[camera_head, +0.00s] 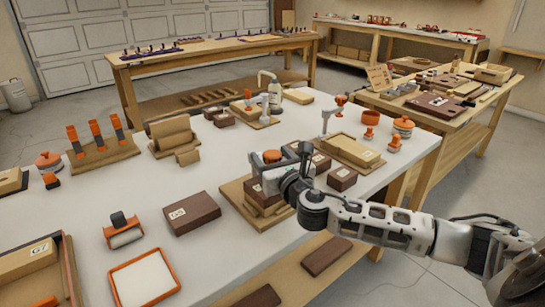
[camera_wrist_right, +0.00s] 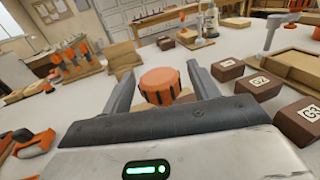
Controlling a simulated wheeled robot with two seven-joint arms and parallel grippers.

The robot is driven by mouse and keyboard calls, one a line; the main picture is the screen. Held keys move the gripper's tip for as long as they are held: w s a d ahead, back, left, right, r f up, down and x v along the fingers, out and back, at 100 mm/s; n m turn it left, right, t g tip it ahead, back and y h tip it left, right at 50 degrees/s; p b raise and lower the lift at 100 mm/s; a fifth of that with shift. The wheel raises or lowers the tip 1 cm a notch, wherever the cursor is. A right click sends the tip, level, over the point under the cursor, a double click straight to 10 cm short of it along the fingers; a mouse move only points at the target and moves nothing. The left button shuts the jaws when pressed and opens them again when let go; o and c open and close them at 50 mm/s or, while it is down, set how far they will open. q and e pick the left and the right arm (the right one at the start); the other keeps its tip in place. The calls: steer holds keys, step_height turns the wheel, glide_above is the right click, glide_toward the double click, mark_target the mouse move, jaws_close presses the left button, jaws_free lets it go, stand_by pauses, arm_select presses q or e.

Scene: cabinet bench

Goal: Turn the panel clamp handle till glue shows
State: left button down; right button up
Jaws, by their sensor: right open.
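The panel clamp's handle is an orange ribbed round knob (camera_head: 272,156) on top of a clamp with wooden boards (camera_head: 236,192) at the middle of the white bench. It also shows in the right wrist view (camera_wrist_right: 160,84). My right gripper (camera_head: 266,172) is at the knob, coming in from the right. In the right wrist view its two dark fingers (camera_wrist_right: 160,78) are apart, one on each side of the knob, with gaps visible. The gripper and wrist hide part of the clamp in the head view. No glue shows at the visible board edges. My left gripper is not in view.
A tray with a wooden panel (camera_head: 350,150) is behind right. An orange-rimmed tray (camera_head: 145,278) and a roller (camera_head: 122,232) lie front left. A rack of orange-handled tools (camera_head: 100,150) stands back left.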

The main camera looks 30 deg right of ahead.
steer(key=c, duration=1)
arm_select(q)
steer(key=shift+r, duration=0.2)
arm_select(e)
steer(key=shift+o, duration=0.2)
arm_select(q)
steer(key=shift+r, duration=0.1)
